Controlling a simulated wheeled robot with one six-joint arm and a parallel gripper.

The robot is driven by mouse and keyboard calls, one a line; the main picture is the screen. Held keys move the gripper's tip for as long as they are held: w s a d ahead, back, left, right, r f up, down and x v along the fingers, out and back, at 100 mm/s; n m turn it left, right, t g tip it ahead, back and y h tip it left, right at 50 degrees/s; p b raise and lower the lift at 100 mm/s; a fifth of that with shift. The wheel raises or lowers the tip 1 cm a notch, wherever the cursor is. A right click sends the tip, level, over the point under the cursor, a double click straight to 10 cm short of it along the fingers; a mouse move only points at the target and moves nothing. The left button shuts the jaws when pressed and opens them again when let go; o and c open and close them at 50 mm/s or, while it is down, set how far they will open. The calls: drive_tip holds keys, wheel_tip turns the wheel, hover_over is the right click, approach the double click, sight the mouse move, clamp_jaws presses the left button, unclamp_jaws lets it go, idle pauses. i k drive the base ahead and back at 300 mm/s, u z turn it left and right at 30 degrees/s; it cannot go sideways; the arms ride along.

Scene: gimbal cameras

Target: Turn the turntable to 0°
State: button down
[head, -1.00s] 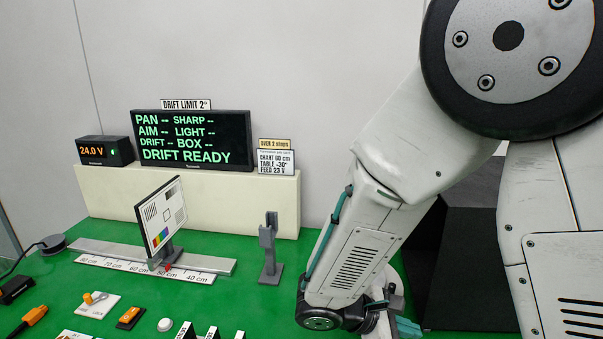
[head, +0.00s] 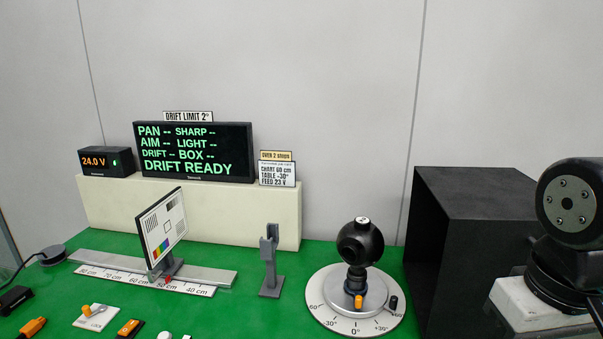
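The turntable (head: 322,301) is a white round dial on the green table, right of centre in the head view. Its scale shows -60°, -30°, 0°, +30° and +60° along the front. A grey disc on it bears a black ball camera (head: 360,242) on a post with an orange part at its foot. A small black knob (head: 394,303) stands at the dial's right, by the +60° mark. I cannot make out which angle the disc is set to. My arm shows at the right edge. My gripper is outside the view.
A black open box (head: 468,185) stands right of the turntable. A grey stand (head: 269,262) is left of it. Further left are a test chart (head: 161,228) on a rail and a screen (head: 194,152) reading DRIFT READY. A card (head: 276,173) reads CHART 60 cm, TABLE -30°, FEED 23 V.

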sight(375, 300)
drive_tip(key=k, duration=1)
drive_tip(key=u, duration=1.75)
drive_tip(key=i, duration=1.1)
drive_tip(key=z, duration=1.95)
drive_tip(key=i, duration=0.5)
drive_tip(key=z, duration=0.1)
